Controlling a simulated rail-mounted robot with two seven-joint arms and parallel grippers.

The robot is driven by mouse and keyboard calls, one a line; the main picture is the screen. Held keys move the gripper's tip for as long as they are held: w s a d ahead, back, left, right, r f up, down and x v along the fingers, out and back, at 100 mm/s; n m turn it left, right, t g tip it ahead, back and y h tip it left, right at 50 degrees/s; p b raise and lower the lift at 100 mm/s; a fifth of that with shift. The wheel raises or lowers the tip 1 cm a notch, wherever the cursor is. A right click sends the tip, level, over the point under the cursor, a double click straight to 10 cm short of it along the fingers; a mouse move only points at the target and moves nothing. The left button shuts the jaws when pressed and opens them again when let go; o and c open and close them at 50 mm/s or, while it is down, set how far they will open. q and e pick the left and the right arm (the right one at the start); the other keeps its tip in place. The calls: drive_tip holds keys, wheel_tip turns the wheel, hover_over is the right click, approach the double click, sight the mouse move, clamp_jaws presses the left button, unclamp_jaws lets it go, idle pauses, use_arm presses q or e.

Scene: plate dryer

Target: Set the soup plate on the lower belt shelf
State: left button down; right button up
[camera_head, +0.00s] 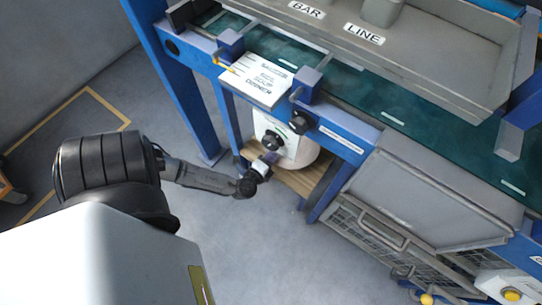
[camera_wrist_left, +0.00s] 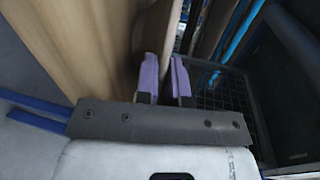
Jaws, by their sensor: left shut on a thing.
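My left gripper (camera_head: 268,161) reaches in from the left, low at the front of the blue-framed belt machine. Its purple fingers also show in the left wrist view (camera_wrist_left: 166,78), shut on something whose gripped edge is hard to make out. A pale, rounded thing (camera_head: 309,155), perhaps the soup plate, shows just beyond the fingertips, partly hidden behind a white notice and a black knob. A wooden shelf (camera_head: 316,186) lies low inside the frame beneath it. I cannot tell whether the pale thing touches the shelf. My right gripper is not in view.
The green belt (camera_head: 345,87) runs above, with a white sign (camera_head: 256,80) and black knobs (camera_head: 300,122) on its front rail. A blue leg (camera_head: 188,110) stands left of the shelf opening. A grey flap (camera_head: 430,200) and wire basket are at right. Floor in front is clear.

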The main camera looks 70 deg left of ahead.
use_arm(q)
drive_tip(key=shift+w, duration=0.1)
drive_tip(key=shift+a, duration=0.1)
drive_tip(key=c, duration=1.2)
unclamp_jaws()
drive_tip(key=shift+f, duration=0.1)
